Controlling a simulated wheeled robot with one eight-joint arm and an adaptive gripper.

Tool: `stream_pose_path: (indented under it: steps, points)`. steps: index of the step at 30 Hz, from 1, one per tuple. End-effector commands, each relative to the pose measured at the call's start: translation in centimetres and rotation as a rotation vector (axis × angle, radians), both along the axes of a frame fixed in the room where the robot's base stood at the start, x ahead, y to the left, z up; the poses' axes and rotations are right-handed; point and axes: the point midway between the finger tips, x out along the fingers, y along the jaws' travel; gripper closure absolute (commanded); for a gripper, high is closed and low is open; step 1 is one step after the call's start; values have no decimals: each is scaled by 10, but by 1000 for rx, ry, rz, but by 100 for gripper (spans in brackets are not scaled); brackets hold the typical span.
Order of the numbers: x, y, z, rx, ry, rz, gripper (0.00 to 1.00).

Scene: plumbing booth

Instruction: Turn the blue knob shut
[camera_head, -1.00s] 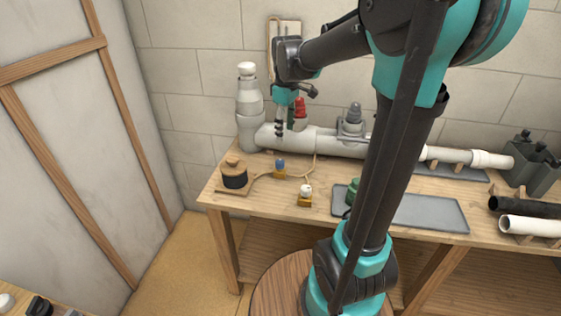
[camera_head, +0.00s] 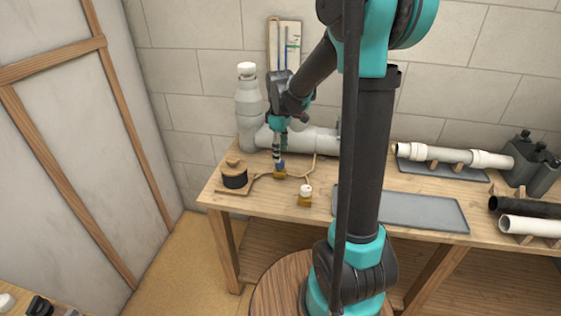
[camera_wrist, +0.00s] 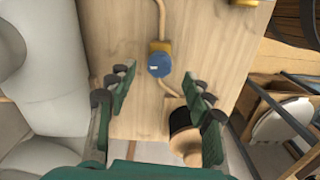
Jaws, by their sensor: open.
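The blue knob (camera_wrist: 160,65) sits on a small brass valve body (camera_wrist: 160,47) fixed on the wooden bench, with a thin pipe on both sides. In the head view the blue knob (camera_head: 281,164) is small and partly covered by my gripper (camera_head: 277,157), which points down at it from just above. In the wrist view my gripper (camera_wrist: 160,80) is open, with a green finger on the left and one on the right of the knob. A gap shows between each finger and the knob. A short white mark shows on the knob's top.
A white-topped knob on another brass valve (camera_head: 305,193) stands to the right. The large grey pipe (camera_head: 310,138) runs behind, with a grey tray (camera_head: 425,211) on the right.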

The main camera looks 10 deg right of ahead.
Motion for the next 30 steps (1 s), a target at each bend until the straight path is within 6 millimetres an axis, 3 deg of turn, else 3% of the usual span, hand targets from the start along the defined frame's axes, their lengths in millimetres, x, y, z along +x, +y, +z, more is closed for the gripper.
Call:
stream_pose_path:
  steps: [3, 9, 21, 30]
  points:
    - [1, 0, -20, 0, 0, 0, 49]
    - [1, 0, -40, 0, 0, 0, 49]
    - [0, 0, -47, 0, 0, 0, 49]
    - [0, 0, -47, 0, 0, 0, 85]
